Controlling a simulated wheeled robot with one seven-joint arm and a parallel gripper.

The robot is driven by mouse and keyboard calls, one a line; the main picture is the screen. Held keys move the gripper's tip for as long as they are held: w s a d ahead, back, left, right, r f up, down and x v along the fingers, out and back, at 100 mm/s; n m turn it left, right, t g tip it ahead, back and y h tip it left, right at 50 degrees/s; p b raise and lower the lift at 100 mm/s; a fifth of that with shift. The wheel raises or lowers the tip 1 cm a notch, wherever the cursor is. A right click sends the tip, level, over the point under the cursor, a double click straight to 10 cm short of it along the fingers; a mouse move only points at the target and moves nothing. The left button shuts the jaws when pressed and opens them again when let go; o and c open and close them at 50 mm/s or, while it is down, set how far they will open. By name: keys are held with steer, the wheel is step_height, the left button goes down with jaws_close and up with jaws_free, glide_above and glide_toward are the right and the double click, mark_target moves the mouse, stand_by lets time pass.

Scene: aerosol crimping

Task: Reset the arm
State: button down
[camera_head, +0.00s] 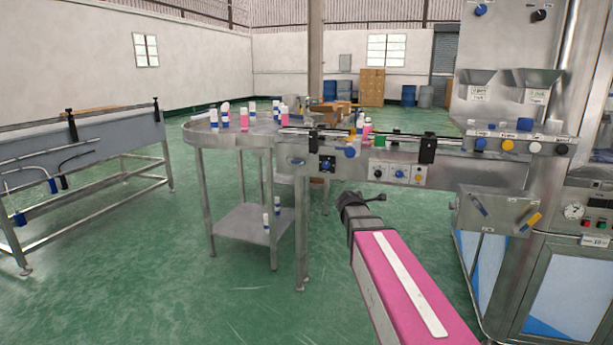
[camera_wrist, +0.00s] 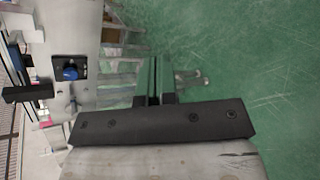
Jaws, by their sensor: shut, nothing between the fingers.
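My arm, with a pink link and a white strip, reaches out from the lower right in the head view. The dark end of the arm is low in front of the conveyor (camera_head: 400,152), over the green floor. My gripper (camera_wrist: 154,62) shows in the wrist view with its two fingers together and nothing between them. The fingers point over the green floor and the metal stand legs, apart from the machine. In the head view the fingertips are too small to make out.
A round metal table (camera_head: 200,134) carries several pink and white cans. Two cans stand on its lower shelf (camera_head: 240,225). The filling machine (camera_head: 500,190) stands at right with control knobs. A grey conveyor bench (camera_head: 90,137) is at left. Green floor (camera_head: 170,270) between them is clear.

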steer(key=s+a+f+m+g+y, duration=0.2)
steer(key=s+f+m+g, duration=0.3)
steer(key=s+f+m, duration=0.4)
steer(key=s+a+f+m+g+y, duration=0.2)
steer(key=s+f+m+g+y, duration=0.2)
steer(key=s+f+m, duration=0.6)
steer(key=s+f+g, duration=0.2)
steer(key=s+f, duration=0.2)
steer(key=s, duration=0.4)
steer(key=shift+a+y, duration=0.2)
steer(key=shift+y, duration=0.1)
